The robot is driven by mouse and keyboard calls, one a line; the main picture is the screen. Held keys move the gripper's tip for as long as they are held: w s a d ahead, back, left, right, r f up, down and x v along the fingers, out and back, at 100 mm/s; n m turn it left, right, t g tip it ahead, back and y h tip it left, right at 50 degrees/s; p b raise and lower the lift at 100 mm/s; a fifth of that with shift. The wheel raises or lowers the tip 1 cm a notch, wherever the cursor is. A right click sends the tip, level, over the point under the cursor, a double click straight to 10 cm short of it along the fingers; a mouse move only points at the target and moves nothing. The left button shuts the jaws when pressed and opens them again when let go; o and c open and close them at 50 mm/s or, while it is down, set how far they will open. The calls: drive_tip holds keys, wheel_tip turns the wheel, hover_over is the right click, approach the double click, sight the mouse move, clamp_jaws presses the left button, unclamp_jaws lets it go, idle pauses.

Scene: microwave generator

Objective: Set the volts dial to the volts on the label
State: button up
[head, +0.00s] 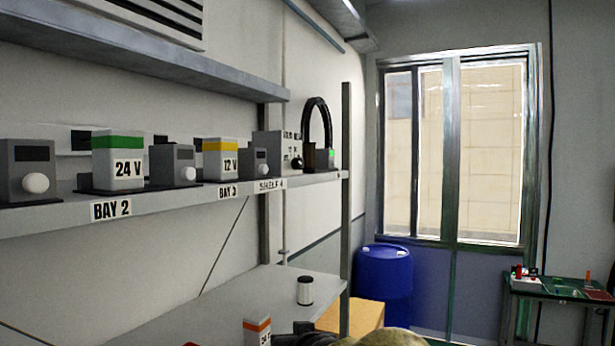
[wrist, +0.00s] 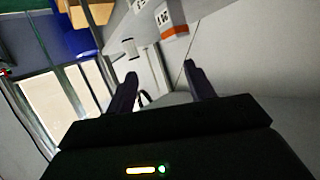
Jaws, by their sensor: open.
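In the head view, a grey generator box (head: 275,150) stands at the right end of the upper shelf. Its front has small print that I cannot read, a dark round knob (head: 297,163) and a black looped hose (head: 318,105) beside it. Further left stand a green-banded box marked 24 V (head: 118,161) and a yellow-banded box marked 12 V (head: 220,160). An orange-banded box (head: 257,333) is on the lower shelf, its label partly cut off; it also shows in the wrist view (wrist: 173,30). My gripper (wrist: 161,70) is open and empty in the wrist view.
Grey units with white knobs (head: 36,183) stand between the boxes on the upper shelf (head: 160,201). A white canister (head: 305,291) stands on the lower shelf. A blue barrel (head: 384,283), a cardboard box (head: 368,316) and a green table (head: 560,290) are to the right.

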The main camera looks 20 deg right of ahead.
drive_tip(key=s+a+f+g+b, duration=0.1)
drive_tip(key=s+a+f+g, duration=0.2)
drive_tip(key=s+f, duration=0.4)
drive_tip(key=s+a+f+n+g+y+b, duration=0.1)
drive_tip(key=s+a+f+g, duration=0.2)
drive_tip(key=s+f, duration=0.3)
drive_tip(key=s+a+f+n+g+b, duration=0.1)
drive_tip(key=s+a+f+g, duration=0.2)
drive_tip(key=f, duration=1)
drive_tip(key=s+g, duration=0.2)
drive_tip(key=s, duration=0.2)
drive_tip(key=shift+s+f, duration=0.3)
drive_tip(key=shift+f, duration=0.05)
